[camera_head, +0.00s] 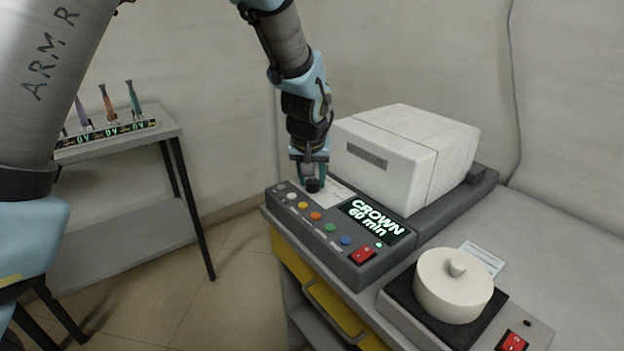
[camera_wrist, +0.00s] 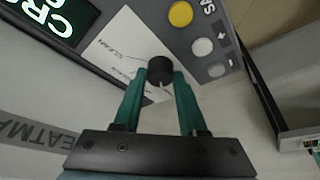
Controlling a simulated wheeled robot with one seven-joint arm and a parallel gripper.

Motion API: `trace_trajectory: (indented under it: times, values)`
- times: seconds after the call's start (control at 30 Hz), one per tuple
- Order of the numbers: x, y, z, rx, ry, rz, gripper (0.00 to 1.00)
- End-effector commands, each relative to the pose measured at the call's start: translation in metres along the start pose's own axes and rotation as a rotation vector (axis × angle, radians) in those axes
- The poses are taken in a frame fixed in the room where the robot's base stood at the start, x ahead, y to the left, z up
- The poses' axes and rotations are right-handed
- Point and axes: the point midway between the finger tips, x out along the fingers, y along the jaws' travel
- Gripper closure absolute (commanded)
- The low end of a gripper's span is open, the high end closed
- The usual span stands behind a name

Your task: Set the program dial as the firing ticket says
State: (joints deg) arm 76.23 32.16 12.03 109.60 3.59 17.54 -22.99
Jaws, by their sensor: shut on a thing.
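The program dial is a small black knob (camera_head: 312,186) on a white lettered plate (camera_wrist: 118,50) on the furnace's sloped control panel (camera_head: 318,233). In the wrist view the knob (camera_wrist: 160,71) sits between my two teal fingertips. My gripper (camera_head: 313,178) points down and is shut on the knob. A short pale mark shows at the knob's lower edge in the wrist view; the lettering around it is too small to read. The display (camera_head: 369,221) reads "CROWN 60 min". A small white card (camera_head: 484,257) lies behind the round cream pot; its print is unreadable.
The white furnace body (camera_head: 405,150) stands just behind the panel. Coloured buttons (camera_head: 316,216) and a red switch (camera_head: 362,255) line the panel front. The cream pot (camera_head: 452,287) sits on a dark base at right. A side table (camera_head: 120,145) with a rack of tools stands left.

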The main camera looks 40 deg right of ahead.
Motion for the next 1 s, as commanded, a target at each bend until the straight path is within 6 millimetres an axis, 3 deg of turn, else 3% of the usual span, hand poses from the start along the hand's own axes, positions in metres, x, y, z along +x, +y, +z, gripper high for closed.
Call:
trace_trajectory:
  times: [0.27, 0.3, 0.53, 0.83, 1.0]
  values:
    - [0.000, 0.000, 0.000, -0.002, -0.001, 0.000, 1.00]
    - [0.000, 0.000, 0.000, -0.001, -0.001, 0.000, 0.56]
    - [0.000, 0.000, 0.000, -0.001, -0.001, 0.000, 0.30]
    - [-0.002, 0.000, 0.000, 0.000, 0.000, 0.001, 0.29]
    - [-0.021, 0.001, -0.001, 0.000, 0.004, 0.002, 0.29]
